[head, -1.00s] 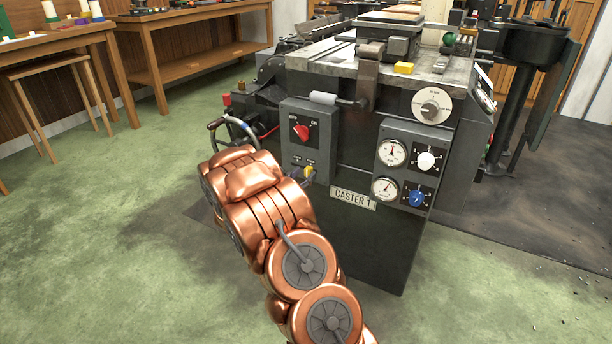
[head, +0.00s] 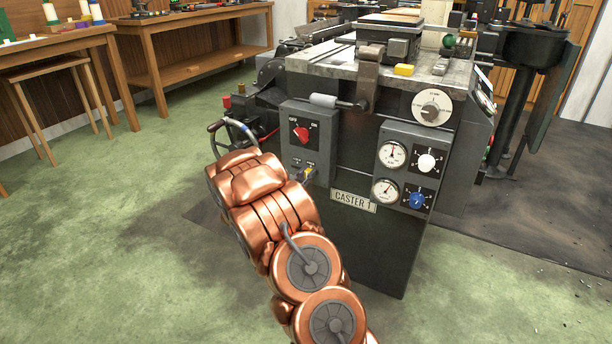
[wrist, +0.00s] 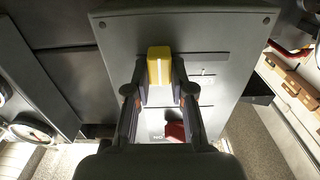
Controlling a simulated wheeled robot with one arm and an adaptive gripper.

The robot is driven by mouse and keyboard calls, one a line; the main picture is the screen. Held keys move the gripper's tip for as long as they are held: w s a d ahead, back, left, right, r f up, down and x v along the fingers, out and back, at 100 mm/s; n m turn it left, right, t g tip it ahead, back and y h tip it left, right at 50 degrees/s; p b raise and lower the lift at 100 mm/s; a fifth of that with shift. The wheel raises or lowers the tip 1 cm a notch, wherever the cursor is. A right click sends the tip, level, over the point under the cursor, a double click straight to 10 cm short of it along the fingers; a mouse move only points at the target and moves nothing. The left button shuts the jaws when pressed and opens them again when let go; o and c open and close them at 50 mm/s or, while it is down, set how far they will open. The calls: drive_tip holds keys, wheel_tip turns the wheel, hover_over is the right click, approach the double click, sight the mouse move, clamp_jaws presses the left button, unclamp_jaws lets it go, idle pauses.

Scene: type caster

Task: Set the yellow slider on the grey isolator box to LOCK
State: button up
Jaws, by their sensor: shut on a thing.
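The grey isolator box (head: 325,152) is on the front of the caster, with a red rotary knob (head: 303,134) above the yellow slider (head: 309,171). In the wrist view the box (wrist: 225,40) appears turned over, with the yellow slider (wrist: 159,66) between the fingertips of my gripper (wrist: 159,78). The gripper is shut on the slider from both sides. A thin slot runs to the right of the slider in the wrist view. My arm partly hides the gripper in the head view.
A panel with gauges (head: 392,154) and a blue knob (head: 417,201) is right of the box. A grey-handled lever (head: 325,101) juts out above it. A handwheel (head: 222,135) stands to the left. The green floor (head: 120,250) is clear at left.

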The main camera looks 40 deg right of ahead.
sight(296, 165)
clamp_jaws()
drive_tip(key=shift+w+a+p, duration=0.25)
drive_tip(key=shift+w+p, duration=0.6)
drive_tip(key=shift+w+a+p, duration=0.3)
drive_tip(key=shift+w+p, duration=0.55)
drive_tip(key=shift+p, duration=0.05)
drive_tip(key=shift+w+a+p, duration=0.25)
drive_tip(key=shift+w+p, duration=0.6)
drive_tip(key=shift+w, duration=0.1)
drive_tip(key=o, duration=0.7)
unclamp_jaws()
drive_tip(key=shift+o, duration=0.3)
